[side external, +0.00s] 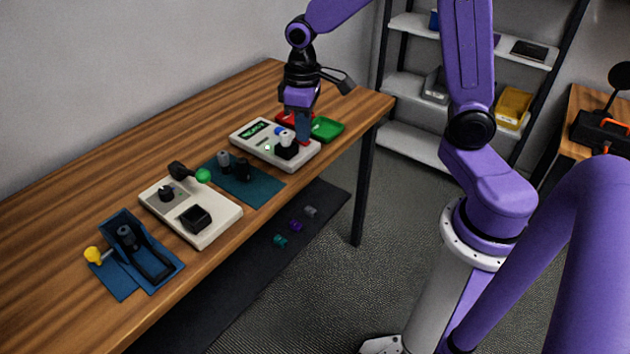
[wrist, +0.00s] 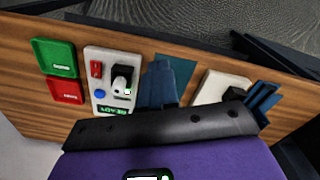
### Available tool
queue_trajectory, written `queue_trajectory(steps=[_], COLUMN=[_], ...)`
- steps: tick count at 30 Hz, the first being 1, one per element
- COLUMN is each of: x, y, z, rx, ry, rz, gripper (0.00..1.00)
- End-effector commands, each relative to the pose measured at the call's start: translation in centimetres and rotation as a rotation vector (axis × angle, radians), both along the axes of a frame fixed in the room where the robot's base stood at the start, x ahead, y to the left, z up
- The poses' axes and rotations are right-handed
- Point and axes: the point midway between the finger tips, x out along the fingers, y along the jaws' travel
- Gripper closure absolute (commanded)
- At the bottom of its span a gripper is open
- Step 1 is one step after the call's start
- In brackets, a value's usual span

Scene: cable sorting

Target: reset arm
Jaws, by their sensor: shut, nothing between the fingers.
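My gripper (side external: 303,130) is shut and empty. In the side external view it points down over the right end of the white tester (side external: 262,149), which has a green-lit display; I cannot tell whether the tips touch it. In the wrist view the joined blue-grey fingers (wrist: 161,78) stand in front of the teal mat beside the tester (wrist: 91,105). A small white piece (wrist: 118,88) sits by the tester's dark block (wrist: 123,73). My gripper partly hides the red tray (side external: 283,117) behind the tester; the green tray (side external: 327,129) is beside it.
A teal mat (side external: 262,190) with dark plugs lies left of the tester. Nearer are a white box (side external: 215,230) with a green-knobbed lever and a blue fixture (side external: 120,280) with a yellow knob. The back of the wooden table (side external: 120,165) is clear. Shelves stand behind.

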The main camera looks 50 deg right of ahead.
Motion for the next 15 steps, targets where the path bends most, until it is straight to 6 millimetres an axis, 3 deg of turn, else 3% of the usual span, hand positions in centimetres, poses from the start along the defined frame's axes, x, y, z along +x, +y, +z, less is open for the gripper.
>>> queue_trajectory(steps=[7, 15], x=[-8.2, -17.1], y=[3.8, 4.4], z=[2.0, 2.9], rx=[0.005, 0.011], ry=[-0.008, -0.012], rz=[0.241, 0.496], gripper=[1.00, 1.00])
